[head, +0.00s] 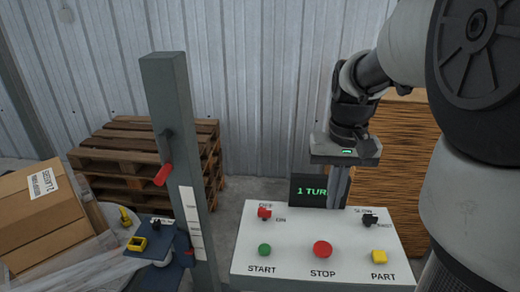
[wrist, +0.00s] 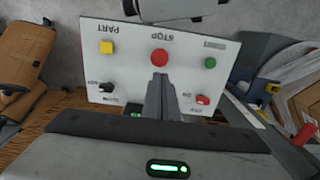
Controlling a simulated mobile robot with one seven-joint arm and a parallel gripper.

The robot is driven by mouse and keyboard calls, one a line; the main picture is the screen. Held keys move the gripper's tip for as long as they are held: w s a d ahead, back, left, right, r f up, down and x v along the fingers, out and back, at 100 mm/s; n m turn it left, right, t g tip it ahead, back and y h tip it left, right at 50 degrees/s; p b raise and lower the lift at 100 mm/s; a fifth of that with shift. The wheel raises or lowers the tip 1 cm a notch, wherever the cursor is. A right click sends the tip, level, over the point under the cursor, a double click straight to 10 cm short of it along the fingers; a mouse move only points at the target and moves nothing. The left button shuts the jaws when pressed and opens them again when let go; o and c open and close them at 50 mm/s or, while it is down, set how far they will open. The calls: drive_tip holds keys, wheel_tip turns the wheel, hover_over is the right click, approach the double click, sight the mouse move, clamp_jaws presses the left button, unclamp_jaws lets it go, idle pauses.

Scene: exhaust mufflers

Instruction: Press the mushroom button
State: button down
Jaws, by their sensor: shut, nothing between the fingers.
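The red mushroom button (head: 322,249), labelled STOP, sits in the front middle of a white control panel (head: 285,228). It also shows in the wrist view (wrist: 159,57), where the picture of the panel is upside down. My gripper (head: 335,205) points down over the back part of the panel, behind the red button. Its fingers are shut with nothing between them. In the wrist view the fingertips appear just below the red button. They look apart from it; their exact height above the panel is hard to tell.
The panel also has a green START button (head: 264,249), a yellow PART button (head: 379,257), a red switch (head: 264,212) and a black switch (head: 369,219). A small display (head: 308,190) stands behind it. A grey post (head: 175,150) with a red handle stands left.

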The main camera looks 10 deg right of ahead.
sight(323, 249)
wheel_tip(323, 249, down, 14)
drive_tip(key=shift+r+b, duration=0.1)
drive_tip(key=shift+b, duration=0.7)
wheel_tip(323, 249, down, 2)
drive_tip(key=shift+f+b, duration=0.1)
drive_tip(key=shift+b, duration=0.6)
drive_tip(key=shift+s+a, duration=0.1)
drive_tip(key=shift+s, duration=0.2)
drive_tip(key=shift+f, duration=0.15)
wheel_tip(323, 249, up, 15)
drive_tip(key=p, duration=0.4)
drive_tip(key=shift+w+p, duration=0.3)
drive_tip(key=shift+w, duration=0.05)
